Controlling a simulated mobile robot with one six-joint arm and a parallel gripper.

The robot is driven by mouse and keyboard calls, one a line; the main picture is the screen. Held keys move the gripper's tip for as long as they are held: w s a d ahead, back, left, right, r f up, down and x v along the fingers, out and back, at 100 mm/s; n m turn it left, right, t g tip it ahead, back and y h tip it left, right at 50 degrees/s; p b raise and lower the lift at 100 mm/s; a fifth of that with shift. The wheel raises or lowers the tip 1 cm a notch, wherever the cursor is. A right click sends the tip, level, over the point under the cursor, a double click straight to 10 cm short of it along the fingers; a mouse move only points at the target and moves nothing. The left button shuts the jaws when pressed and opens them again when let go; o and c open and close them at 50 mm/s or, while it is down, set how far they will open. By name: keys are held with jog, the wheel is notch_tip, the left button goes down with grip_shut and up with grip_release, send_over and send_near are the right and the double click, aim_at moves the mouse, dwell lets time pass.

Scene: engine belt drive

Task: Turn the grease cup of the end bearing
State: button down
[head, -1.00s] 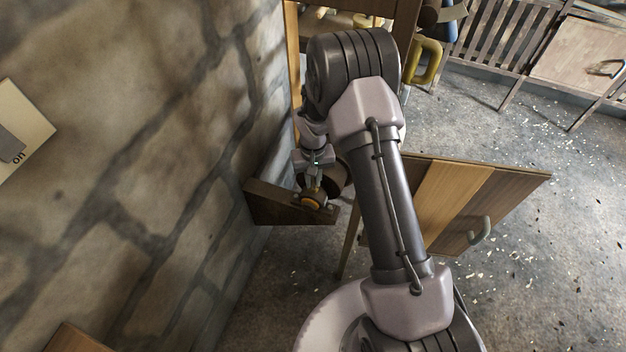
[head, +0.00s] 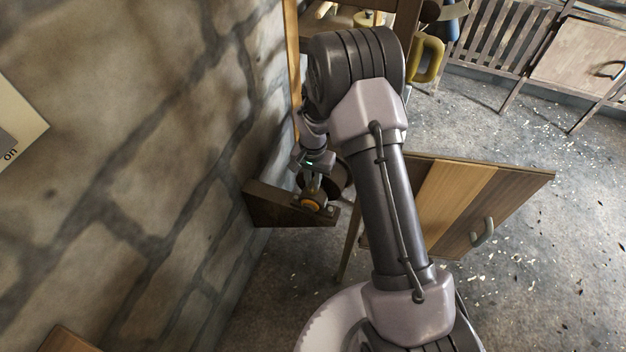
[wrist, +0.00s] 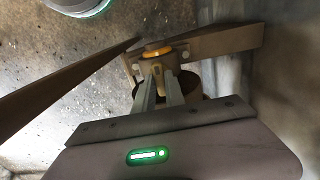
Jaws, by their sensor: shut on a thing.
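The end bearing (head: 322,206) sits on a dark wooden bracket (head: 268,206) that stands out from the stone wall. An orange ring (head: 311,205) shows on it, and the ring also shows in the wrist view (wrist: 157,52). The grease cup (wrist: 157,69) is a small brass-coloured piece in front of the ring, mostly covered by the fingertips. My gripper (head: 313,194) comes down onto it from above. In the wrist view my gripper (wrist: 160,76) has its two fingers close together, shut on the cup. The cup's far side is hidden.
A dark round drum (head: 335,178) lies just behind the bearing. The stone wall (head: 130,180) is close on the left. Open floor (head: 540,260) lies at the right.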

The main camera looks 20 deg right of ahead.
aim_at(313, 183)
dwell(0.4)
jog(key=c, duration=1.4)
grip_release()
notch_tip(313, 183, up, 18)
jog(key=p, duration=0.6)
jog(key=shift+f+p, duration=0.25)
jog(key=shift+p, duration=0.05)
